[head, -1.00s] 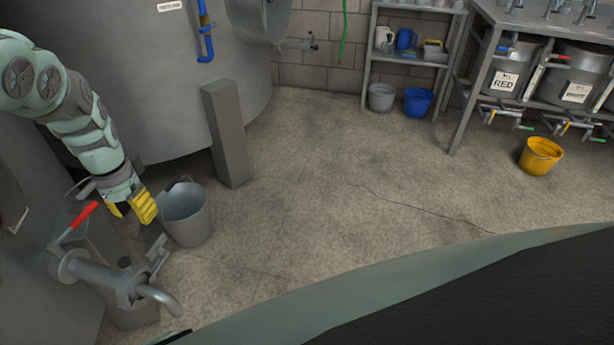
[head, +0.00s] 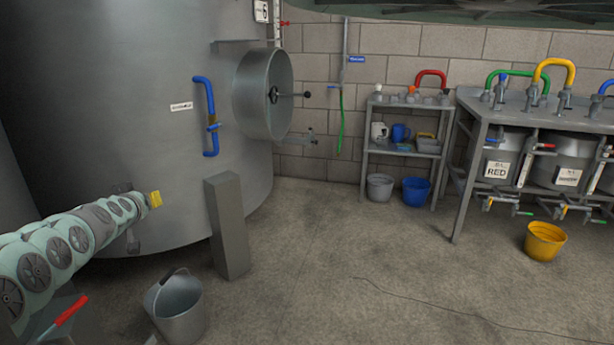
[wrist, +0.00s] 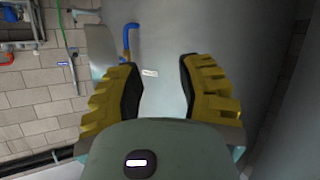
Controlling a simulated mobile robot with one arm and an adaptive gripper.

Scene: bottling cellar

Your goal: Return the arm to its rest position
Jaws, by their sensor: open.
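My gripper (head: 154,199) is at the end of my outstretched arm at the left of the head view, in front of the large grey tank (head: 130,110). In the wrist view its two yellow-padded fingers (wrist: 160,90) stand wide apart with nothing between them. Beyond the gap are the tank's wall, a small white label (wrist: 150,73) and a blue pipe handle (wrist: 129,40). In the head view a grey metal bucket (head: 178,310) stands on the floor below my arm, apart from the gripper.
A grey post (head: 227,225) stands before the tank. A red-handled valve (head: 66,312) is at lower left, near my arm. A shelf (head: 402,152), a blue bucket (head: 416,192) and a yellow bucket (head: 544,241) are farther right. The middle floor is clear.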

